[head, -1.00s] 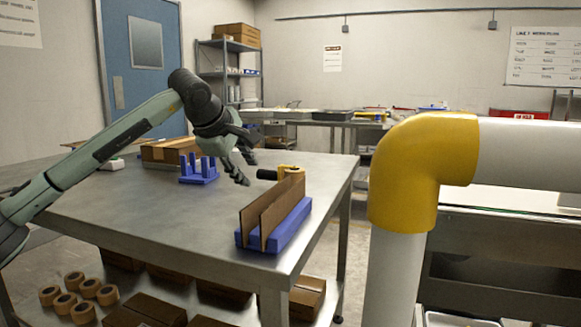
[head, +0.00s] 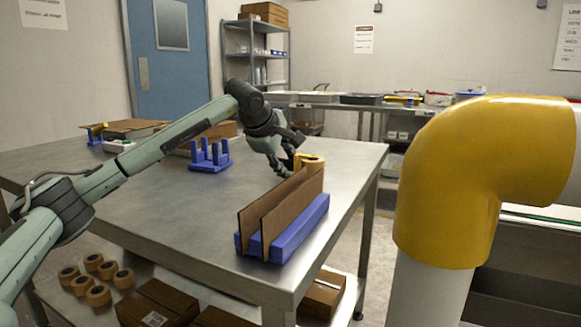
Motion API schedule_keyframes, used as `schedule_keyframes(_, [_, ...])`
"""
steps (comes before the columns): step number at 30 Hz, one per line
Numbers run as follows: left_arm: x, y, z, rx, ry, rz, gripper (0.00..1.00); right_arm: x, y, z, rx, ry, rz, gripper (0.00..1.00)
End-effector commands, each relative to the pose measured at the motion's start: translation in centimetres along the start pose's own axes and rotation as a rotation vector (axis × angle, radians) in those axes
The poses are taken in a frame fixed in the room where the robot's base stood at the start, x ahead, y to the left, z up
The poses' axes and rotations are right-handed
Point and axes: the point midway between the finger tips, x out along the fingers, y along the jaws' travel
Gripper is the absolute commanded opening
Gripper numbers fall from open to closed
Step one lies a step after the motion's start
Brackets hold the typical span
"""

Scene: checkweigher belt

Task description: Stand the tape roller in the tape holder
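The tape roller (head: 313,161) shows as a yellow body just behind the far end of the cardboard sheets; its lower part and its black handle are hidden. My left gripper (head: 284,170) is right beside it on its left, fingers pointing down. The fingers overlap the handle's side, and I cannot tell whether they are closed on it. A blue pronged stand (head: 209,158), which looks like the tape holder, stands farther back on the table, left of the gripper, with its prongs upright. My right gripper is out of view.
A blue slotted base (head: 298,232) holding upright cardboard sheets (head: 282,210) stands at the table's right edge, in front of the roller. A large yellow-and-white pipe (head: 480,175) blocks the right foreground. A carton sits behind the pronged stand. The table's (head: 185,210) middle is clear.

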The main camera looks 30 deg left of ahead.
Motion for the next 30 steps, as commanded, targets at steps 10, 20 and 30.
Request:
schedule_keyframes(10, [0.38, 0.05, 0.02, 0.000, 0.000, 0.002, 0.28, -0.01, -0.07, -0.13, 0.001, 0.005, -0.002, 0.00])
schedule_keyframes(20, [0.30, 0.11, 0.01, 0.000, -0.001, 0.003, 0.00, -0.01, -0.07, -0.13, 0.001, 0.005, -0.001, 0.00])
schedule_keyframes(30, [-0.13, 0.56, 0.02, -0.001, -0.001, 0.004, 0.00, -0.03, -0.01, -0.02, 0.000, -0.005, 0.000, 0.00])
